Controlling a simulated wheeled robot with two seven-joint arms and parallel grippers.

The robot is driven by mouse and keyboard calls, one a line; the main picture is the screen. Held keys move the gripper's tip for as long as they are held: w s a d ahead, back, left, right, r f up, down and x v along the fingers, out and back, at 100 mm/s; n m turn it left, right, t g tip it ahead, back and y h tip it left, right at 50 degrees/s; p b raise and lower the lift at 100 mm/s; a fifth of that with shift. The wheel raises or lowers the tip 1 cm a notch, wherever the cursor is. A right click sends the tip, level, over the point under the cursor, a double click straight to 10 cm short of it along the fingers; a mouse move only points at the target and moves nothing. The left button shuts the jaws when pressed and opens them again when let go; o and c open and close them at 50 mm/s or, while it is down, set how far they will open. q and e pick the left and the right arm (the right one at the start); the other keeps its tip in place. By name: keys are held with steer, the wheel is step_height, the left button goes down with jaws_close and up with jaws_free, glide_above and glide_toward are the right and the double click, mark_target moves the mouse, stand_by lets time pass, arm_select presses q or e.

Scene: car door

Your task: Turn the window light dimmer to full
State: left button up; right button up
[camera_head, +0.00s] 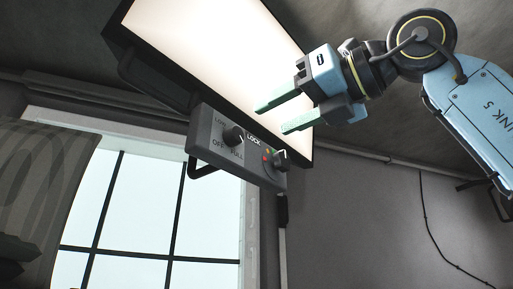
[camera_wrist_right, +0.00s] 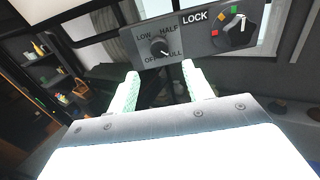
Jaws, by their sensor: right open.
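The dimmer knob (camera_head: 233,135) is a black dial on a grey control box (camera_head: 205,129) under a bright light panel (camera_head: 205,35). In the right wrist view the dimmer knob (camera_wrist_right: 160,47) has LOW, HALF, OFF and FULL printed around it. Its pale mark seems to point to the lower right, toward FULL. My right gripper (camera_head: 271,119) is open and empty, with its two pale green fingers apart and aimed toward the box. In the right wrist view the knob shows just beyond and between the fingertips (camera_wrist_right: 160,70), not touching them. My left gripper is not in view.
A second dial, the LOCK knob (camera_wrist_right: 238,32), with green, orange and red marks, sits on the same box to the right. A black handle (camera_head: 203,171) hangs below the box. A window (camera_head: 140,215) is behind. Shelves (camera_wrist_right: 52,75) with items stand at the left.

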steer(key=v, duration=0.5)
steer(key=shift+s+d, duration=0.1)
steer(key=shift+s, duration=0.1)
stand_by(0.4)
